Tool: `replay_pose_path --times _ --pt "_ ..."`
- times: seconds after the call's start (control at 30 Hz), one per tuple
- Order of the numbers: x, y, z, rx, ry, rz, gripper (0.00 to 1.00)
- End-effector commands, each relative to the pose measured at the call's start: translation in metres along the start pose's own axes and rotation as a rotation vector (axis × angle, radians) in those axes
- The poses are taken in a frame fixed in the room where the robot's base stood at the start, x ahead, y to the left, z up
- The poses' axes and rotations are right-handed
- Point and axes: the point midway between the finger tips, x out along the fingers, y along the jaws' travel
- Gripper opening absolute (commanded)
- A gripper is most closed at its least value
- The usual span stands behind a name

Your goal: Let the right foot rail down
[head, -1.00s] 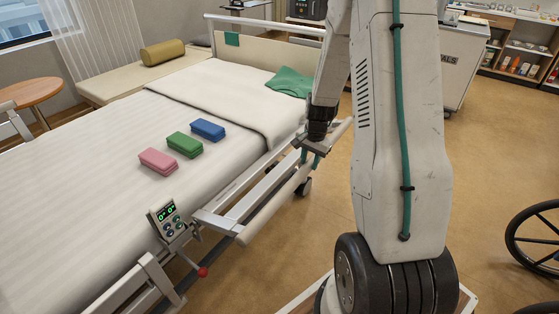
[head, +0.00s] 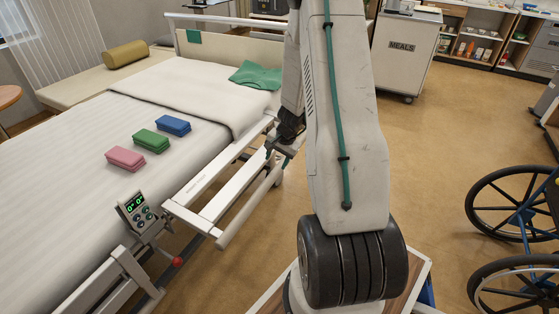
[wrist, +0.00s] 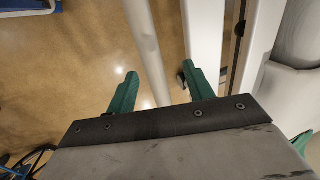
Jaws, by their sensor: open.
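A white side rail (head: 250,208) with a rounded outer tube runs along the right side of the bed in the head view. My gripper (head: 281,152) is at the rail's far end, close over it. In the wrist view my two green fingertips (wrist: 162,88) are apart, with a pale rail tube (wrist: 146,45) running between them in the picture. I cannot tell whether they touch it. A flat white bar (wrist: 203,40) passes by the right fingertip. A red knob (head: 178,261) on a lever sits below the rail's near end.
A control panel (head: 137,211) with green digits stands at the bed's edge. A wheelchair (head: 515,225) stands at the right.

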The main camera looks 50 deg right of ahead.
Motion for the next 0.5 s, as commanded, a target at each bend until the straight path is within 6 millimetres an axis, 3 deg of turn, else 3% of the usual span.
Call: replay_pose_path --times 0.3,0.5 --pt "-0.049 -0.003 0.003 -0.007 0.001 -0.002 0.52" --pt "-0.071 -0.004 0.006 -0.011 -0.003 0.000 0.52"
